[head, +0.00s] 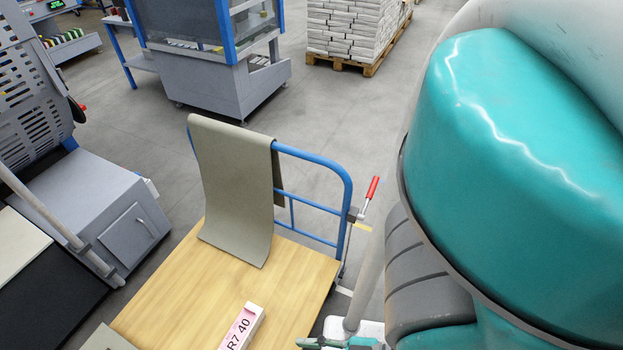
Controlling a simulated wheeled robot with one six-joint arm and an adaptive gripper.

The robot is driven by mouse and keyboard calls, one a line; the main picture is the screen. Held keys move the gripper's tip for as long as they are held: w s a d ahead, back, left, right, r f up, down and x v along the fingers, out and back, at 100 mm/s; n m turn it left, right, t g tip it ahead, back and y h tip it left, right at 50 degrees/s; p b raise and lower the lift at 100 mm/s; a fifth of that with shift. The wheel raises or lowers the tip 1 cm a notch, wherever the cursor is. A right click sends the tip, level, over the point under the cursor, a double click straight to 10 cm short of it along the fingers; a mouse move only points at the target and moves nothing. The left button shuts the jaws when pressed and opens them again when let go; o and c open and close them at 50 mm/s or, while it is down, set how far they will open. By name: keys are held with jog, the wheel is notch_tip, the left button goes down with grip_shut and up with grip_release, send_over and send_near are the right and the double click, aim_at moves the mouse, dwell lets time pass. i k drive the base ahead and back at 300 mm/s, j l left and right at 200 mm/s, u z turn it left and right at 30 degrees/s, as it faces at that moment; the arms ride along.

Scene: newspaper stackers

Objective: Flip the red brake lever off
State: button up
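The red brake lever (372,188) is on the right side of the cart's blue handle frame (347,205), in the head view. Its red grip points up and leans slightly right, above a small metal bracket. A thin rod runs down from the bracket along the post. The flat wooden cart (190,295) stands in front of me. My teal and grey arm fills the right side of the view, close to the camera. I cannot make out my gripper or its fingers, and nothing is seen touching the lever.
A grey-green cloth (235,190) hangs over the handle onto the deck. A pink and white box marked R7 40 (242,328) lies on the deck. A grey machine (90,210) stands left. Behind are a blue-framed cabinet (215,70), stacked paper (350,30) and open floor.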

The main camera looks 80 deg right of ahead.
aim_at(361, 217)
jog(key=z, duration=1.05)
jog(key=k+j+z, duration=0.1)
jog(key=k+z, duration=0.15)
jog(key=z, duration=0.25)
jog(key=k+z, duration=0.25)
jog(key=z, duration=0.25)
